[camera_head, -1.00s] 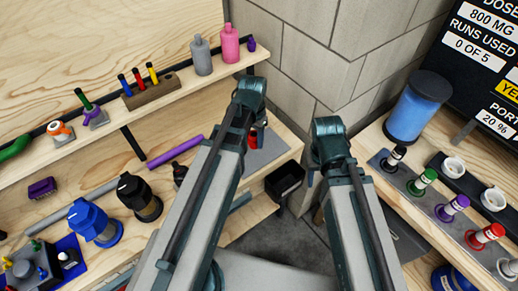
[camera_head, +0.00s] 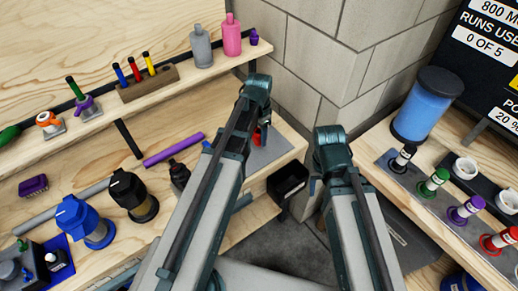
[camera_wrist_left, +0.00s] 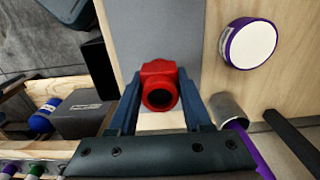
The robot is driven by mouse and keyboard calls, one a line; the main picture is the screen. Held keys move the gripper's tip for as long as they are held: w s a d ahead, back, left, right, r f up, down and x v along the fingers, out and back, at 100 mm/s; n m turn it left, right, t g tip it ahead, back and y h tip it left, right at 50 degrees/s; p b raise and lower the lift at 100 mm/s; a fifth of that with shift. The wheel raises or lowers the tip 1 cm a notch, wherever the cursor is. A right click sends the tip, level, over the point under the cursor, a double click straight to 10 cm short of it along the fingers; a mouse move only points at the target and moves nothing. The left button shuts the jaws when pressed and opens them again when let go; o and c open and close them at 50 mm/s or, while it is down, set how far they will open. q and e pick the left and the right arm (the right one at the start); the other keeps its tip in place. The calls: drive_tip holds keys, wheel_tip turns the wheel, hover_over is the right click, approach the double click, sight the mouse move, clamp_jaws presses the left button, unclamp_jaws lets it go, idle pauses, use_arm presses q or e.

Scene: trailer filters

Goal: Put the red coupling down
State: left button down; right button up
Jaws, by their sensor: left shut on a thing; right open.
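The red coupling (camera_wrist_left: 158,88) sits between the two dark blue fingers of my left gripper (camera_wrist_left: 159,78) in the left wrist view, with its round opening facing the camera. The gripper is shut on it. Behind it is a grey mat (camera_wrist_left: 160,28) on the wooden bench; I cannot tell whether the coupling touches it. In the head view a red bit of the coupling (camera_head: 257,138) shows beside my left arm, near the grey mat (camera_head: 276,152), and the arm hides most of that gripper. My right arm is in the head view, but its gripper is hidden.
A black bin (camera_head: 287,182) hangs at the bench's right end. A purple rod (camera_head: 174,149), a black fitting (camera_head: 133,196) and a blue fitting (camera_head: 85,221) lie left of my arm. A white disc with a purple rim (camera_wrist_left: 250,43) is beside the mat.

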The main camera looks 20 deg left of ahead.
sight(259, 144)
use_arm(q)
drive_tip(key=shift+f, duration=0.15)
wheel_tip(259, 144, down, 4)
drive_tip(key=b, duration=0.3)
drive_tip(key=shift+b, duration=0.4)
drive_tip(key=shift+r, duration=0.2)
drive_tip(key=shift+f, duration=0.1)
drive_tip(key=shift+c, duration=1.7)
unclamp_jaws()
wheel_tip(259, 144, up, 12)
drive_tip(key=p, duration=1.2)
drive_tip(key=s+d+n+y, duration=0.1)
drive_tip(key=s+d+n, duration=0.2)
drive_tip(key=s+d, duration=0.8)
drive_tip(key=s, duration=0.4)
drive_tip(key=shift+d+n, duration=0.15)
drive_tip(key=shift+n, duration=0.25)
